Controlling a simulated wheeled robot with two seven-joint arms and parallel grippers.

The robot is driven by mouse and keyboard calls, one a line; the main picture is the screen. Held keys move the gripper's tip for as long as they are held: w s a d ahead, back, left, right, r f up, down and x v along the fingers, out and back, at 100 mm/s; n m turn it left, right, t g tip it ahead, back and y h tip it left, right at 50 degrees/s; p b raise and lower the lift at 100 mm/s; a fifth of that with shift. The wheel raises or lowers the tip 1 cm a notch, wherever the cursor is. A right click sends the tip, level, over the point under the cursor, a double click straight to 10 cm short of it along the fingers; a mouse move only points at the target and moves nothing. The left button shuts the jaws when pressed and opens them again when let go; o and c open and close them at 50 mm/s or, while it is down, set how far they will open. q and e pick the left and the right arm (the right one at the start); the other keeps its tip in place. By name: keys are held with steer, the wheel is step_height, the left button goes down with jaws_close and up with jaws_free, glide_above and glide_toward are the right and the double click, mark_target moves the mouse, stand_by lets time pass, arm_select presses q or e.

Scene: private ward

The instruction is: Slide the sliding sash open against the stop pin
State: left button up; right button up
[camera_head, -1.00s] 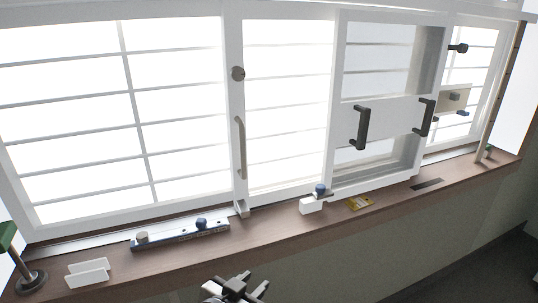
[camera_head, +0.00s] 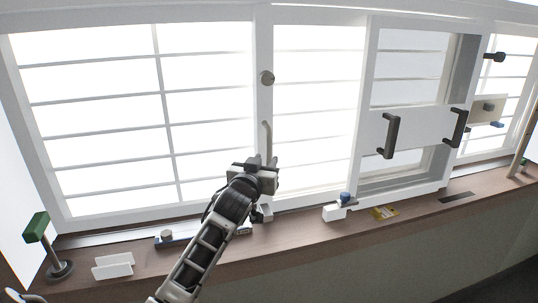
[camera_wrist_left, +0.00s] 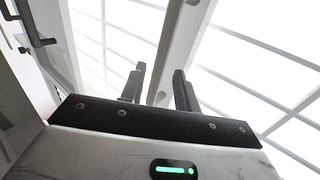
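The sliding sash has a white upright stile (camera_head: 263,100) with a round grey knob (camera_head: 266,78) and a beige vertical pull handle (camera_head: 266,138). My left gripper (camera_head: 264,162) is at the handle's lower end. In the left wrist view its two dark fingers (camera_wrist_left: 158,88) are apart, and the beige handle (camera_wrist_left: 170,40) runs up between and beyond them. I cannot tell whether they touch it. A white block (camera_head: 334,212) with a blue knob (camera_head: 345,197) stands on the sill to the right; whether this is the stop pin is unclear. My right gripper is not in view.
A blue rail piece (camera_head: 172,239) on the sill is partly hidden by my left arm. A white holder (camera_head: 113,266) and a green-topped post (camera_head: 37,228) stand at left. A white panel with dark handles (camera_head: 390,136) and a yellow item (camera_head: 385,213) are at right.

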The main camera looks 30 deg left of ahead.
mark_target(268, 157)
arm_select(q)
steer(key=shift+x, duration=2)
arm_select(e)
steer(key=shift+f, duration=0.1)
arm_select(q)
steer(key=c, duration=0.7)
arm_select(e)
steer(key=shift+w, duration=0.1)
